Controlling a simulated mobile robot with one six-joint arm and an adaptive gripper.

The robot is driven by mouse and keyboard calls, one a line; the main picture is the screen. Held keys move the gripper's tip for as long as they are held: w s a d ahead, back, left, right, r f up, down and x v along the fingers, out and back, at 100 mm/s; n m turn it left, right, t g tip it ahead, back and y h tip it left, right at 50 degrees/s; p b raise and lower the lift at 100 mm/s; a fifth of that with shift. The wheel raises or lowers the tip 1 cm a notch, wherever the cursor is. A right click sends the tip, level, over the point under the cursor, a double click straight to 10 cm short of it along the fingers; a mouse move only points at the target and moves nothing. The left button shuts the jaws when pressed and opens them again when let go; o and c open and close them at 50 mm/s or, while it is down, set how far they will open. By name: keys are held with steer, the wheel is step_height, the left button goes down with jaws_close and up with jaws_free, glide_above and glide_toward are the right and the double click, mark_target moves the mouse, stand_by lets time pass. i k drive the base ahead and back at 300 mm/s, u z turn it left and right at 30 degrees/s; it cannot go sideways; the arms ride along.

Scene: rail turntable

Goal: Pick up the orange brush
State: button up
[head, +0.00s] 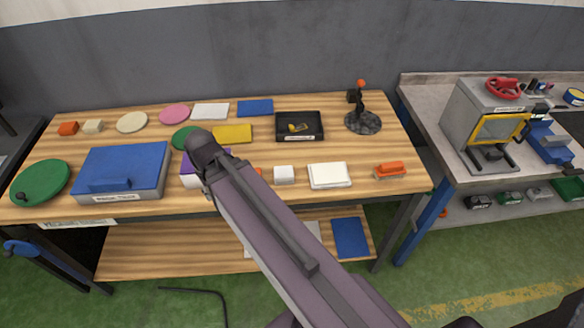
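The orange brush (390,168) lies on the wooden table near its right front corner. It has an orange top with a pale strip along its lower side. It is in full view, with bare wood around it. My gripper does not show; only a long purple-grey link of my arm crosses the middle of the view, with a dark rounded joint at its upper left end. I cannot see whether the gripper is open or shut.
A white block (328,175) lies left of the brush. A black tray (299,126) and a round dark stand (363,122) are behind it. A blue box (122,170) is at the left. A grey bench (425,95) with a machine stands right, across a gap.

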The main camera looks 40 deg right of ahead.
mark_target(393, 170)
steer(key=z, duration=4.85)
steer(key=i, duration=0.1)
steer(key=u, duration=2.85)
